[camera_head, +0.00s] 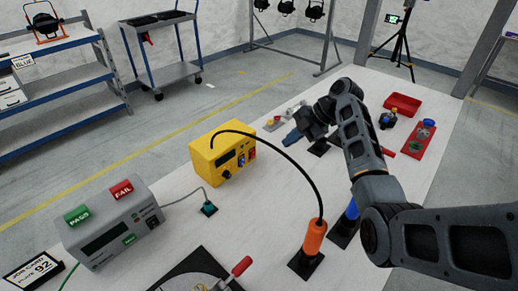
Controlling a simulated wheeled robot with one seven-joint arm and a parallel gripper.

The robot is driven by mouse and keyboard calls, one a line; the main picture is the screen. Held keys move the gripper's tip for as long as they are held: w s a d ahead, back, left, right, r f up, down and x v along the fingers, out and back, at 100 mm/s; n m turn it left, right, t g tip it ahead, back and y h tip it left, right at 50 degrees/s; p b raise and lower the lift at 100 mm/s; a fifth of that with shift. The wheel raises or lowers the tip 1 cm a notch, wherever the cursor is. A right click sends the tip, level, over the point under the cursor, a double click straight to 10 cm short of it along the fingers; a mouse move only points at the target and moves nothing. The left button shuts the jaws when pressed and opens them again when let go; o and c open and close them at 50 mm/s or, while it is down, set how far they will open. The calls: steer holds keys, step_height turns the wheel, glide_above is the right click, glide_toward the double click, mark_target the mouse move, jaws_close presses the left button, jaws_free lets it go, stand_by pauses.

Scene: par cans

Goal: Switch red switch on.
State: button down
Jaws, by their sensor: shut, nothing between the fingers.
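A yellow box (205,155) stands on the white table, left of the picture's middle. Its front face carries a dark display, a black knob, a blue switch (241,160) and a small red switch (252,154) near its right edge. The red switch is too small to tell its position. My arm reaches in from the right, and my gripper (290,139) is shut and empty. It is to the right of the yellow box in the picture, apart from it, and points left towards its front.
A black cable arches from the yellow box to an orange connector (315,236). A grey tester (112,225) with green PASS and red FAIL blocks stands at the left front. A red tray (403,105) lies at the back right. Bare table lies between the box and connector.

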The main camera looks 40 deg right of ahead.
mark_target(253, 154)
stand_by(0.3)
steer(key=b+x, duration=0.2)
steer(key=x, duration=0.8)
steer(key=shift+a+f, duration=0.1)
steer(key=shift+f, duration=0.2)
steer(key=shift+w+r, duration=0.2)
steer(key=shift+w, duration=0.4)
steer(key=shift+w+r, duration=0.2)
steer(key=shift+w, duration=0.4)
steer(key=shift+w+r+b, duration=0.25)
steer(key=shift+w+b, duration=0.2)
steer(key=shift+w, duration=0.3)
steer(key=shift+w+f+b, duration=0.15)
steer(key=shift+w+b, duration=0.25)
steer(key=shift+b, duration=0.55)
steer(key=shift+r+p, duration=0.25)
steer(key=shift+p, duration=0.1)
